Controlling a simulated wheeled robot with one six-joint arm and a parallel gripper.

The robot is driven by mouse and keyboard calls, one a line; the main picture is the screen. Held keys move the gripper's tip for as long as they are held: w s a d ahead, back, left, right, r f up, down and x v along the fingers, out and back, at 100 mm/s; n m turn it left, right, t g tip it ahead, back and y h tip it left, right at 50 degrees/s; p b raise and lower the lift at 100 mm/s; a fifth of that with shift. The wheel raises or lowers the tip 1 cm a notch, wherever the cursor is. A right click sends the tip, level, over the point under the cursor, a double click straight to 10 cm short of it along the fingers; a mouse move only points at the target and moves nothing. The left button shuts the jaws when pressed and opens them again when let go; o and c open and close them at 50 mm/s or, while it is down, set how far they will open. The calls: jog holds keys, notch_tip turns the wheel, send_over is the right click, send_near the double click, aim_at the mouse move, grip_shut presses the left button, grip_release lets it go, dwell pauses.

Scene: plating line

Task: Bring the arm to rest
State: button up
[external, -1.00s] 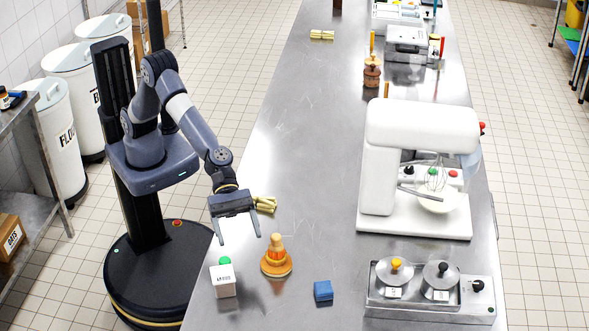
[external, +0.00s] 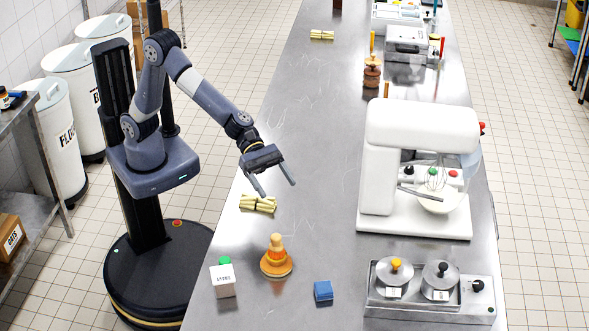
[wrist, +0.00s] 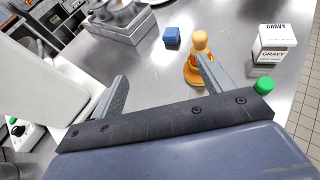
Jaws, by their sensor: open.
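My arm reaches out over the steel counter (external: 300,130) from my base at the left. My gripper (external: 277,187) is open and empty, raised above the counter near a yellow-green bundle (external: 258,203). In the wrist view my gripper (wrist: 160,75) shows two fingers wide apart with nothing held between them. Its right finger overlaps part of the orange stacked cone (wrist: 199,42) in that view, but the two look apart in the external view.
On the counter's near part stand a white gravy box (external: 223,280) with a green knob, the orange cone (external: 276,262) and a blue block (external: 323,291). A white mixer (external: 385,160) and a two-lidded steel warmer (external: 430,310) line the right side. The counter's middle is clear.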

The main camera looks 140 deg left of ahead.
jog(key=s+a+n+y+b, duration=0.1)
jog(key=s+a+n+y, duration=0.1)
jog(key=s+a, duration=0.3)
jog(key=s+a+f+n+g+y, duration=0.1)
jog(key=s+a, duration=0.5)
jog(key=s, duration=0.7)
jog(key=s+a+n+y+b, duration=0.1)
jog(key=s+a+n+y, duration=0.2)
jog(key=s, duration=0.6)
jog(key=a, duration=0.2)
jog(key=shift+s+a+f+y+b, duration=0.3)
jog(key=shift+s+a+y+b, duration=0.05)
jog(key=shift+y, duration=0.05)
